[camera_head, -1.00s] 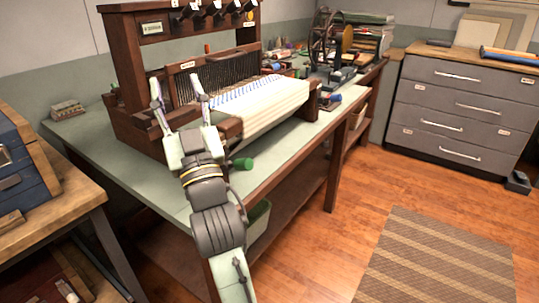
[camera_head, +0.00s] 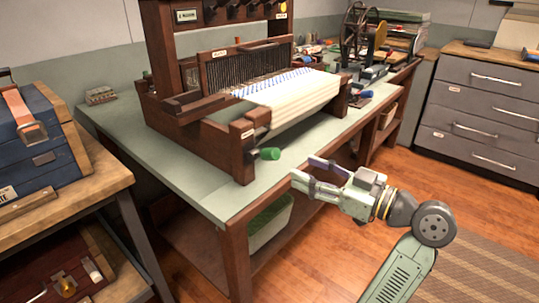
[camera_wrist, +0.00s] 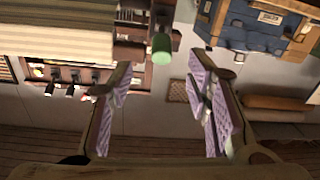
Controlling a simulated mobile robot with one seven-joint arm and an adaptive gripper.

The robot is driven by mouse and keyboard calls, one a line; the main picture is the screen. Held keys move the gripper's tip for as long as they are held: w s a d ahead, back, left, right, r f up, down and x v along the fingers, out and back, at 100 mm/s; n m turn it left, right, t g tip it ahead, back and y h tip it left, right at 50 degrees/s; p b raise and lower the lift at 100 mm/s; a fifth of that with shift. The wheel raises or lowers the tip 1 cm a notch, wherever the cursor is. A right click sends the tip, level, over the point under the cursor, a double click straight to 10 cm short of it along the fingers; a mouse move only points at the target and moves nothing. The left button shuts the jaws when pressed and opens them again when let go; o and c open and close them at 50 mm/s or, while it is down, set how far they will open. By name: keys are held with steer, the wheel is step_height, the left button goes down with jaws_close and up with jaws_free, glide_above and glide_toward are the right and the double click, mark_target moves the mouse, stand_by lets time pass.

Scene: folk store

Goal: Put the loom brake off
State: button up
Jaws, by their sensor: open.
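The wooden loom (camera_head: 215,142) stands on a green-topped table, with white cloth (camera_head: 300,95) stretched over its front. A green-ended handle (camera_head: 270,154) sticks out from a dark pivot on the loom's near front post, below a small label too small to read. My gripper (camera_head: 303,171) is open and empty, to the right of and a little below the handle, apart from it, pointing left beside the table's front edge. In the wrist view the green handle end (camera_wrist: 162,46) shows just beyond and between my open fingers. Nothing hides it.
The green table (camera_head: 200,190) has bare room in front of and left of the loom. A wooden bench (camera_head: 110,185) with a blue chest (camera_head: 40,140) stands at left. A green bin (camera_head: 270,222) sits under the table. Grey drawers (camera_head: 480,105) stand at back right.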

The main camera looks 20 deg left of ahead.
mark_target(278, 159)
steer(key=p+x, duration=0.2)
steer(key=x, duration=0.8)
steer(key=shift+a+p, duration=0.35)
steer(key=shift+a, duration=0.05)
steer(key=shift+c, duration=0.2)
jaws_close()
